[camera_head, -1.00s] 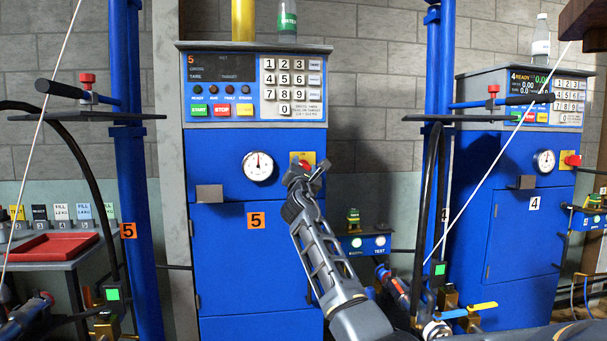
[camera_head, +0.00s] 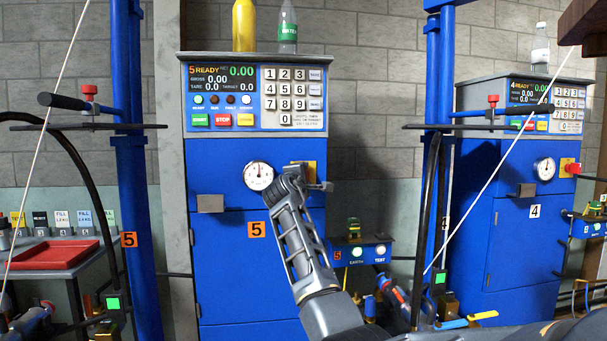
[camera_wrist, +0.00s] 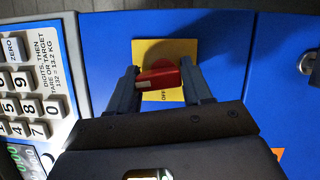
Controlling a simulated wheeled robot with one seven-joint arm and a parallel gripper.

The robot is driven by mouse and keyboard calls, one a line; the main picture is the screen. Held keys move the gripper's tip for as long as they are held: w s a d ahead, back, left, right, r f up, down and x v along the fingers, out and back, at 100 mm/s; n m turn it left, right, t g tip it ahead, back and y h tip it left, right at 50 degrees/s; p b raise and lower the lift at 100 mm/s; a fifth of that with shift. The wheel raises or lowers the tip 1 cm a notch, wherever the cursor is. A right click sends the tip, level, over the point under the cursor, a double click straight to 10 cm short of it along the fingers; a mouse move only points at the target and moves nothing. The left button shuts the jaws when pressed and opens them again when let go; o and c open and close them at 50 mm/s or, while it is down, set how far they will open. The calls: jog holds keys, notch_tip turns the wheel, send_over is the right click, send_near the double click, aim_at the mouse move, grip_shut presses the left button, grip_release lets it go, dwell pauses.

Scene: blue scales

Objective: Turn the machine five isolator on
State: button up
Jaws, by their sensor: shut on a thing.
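The machine five isolator is a red rotary handle (camera_wrist: 160,76) on a yellow plate (camera_wrist: 143,50) on the blue cabinet front (camera_head: 230,240). In the wrist view my gripper (camera_wrist: 160,82) has one finger on each side of the red handle and is shut on it. The letters "OFF" show on the plate below the handle. In the head view my gripper (camera_head: 305,178) covers the handle, and only part of the yellow plate shows. The machine five display (camera_head: 222,78) is lit and reads "5 READY" and 0.00, with a green lamp (camera_head: 198,100) lit.
A dial gauge (camera_head: 258,175) sits just left of my gripper. A grey door handle (camera_head: 210,203) sticks out lower left. Machine four (camera_head: 520,220) stands at right with its own red isolator (camera_head: 572,168).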

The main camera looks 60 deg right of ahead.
jog(key=shift+m+y+p, duration=0.3)
jog(key=shift+m+p, duration=0.05)
jog(key=shift+m, duration=0.45)
jog(key=o, duration=1)
jog(key=shift+c, duration=0.2)
jog(key=v, duration=0.7)
jog(key=shift+a, duration=0.4)
jog(key=shift+s, duration=0.15)
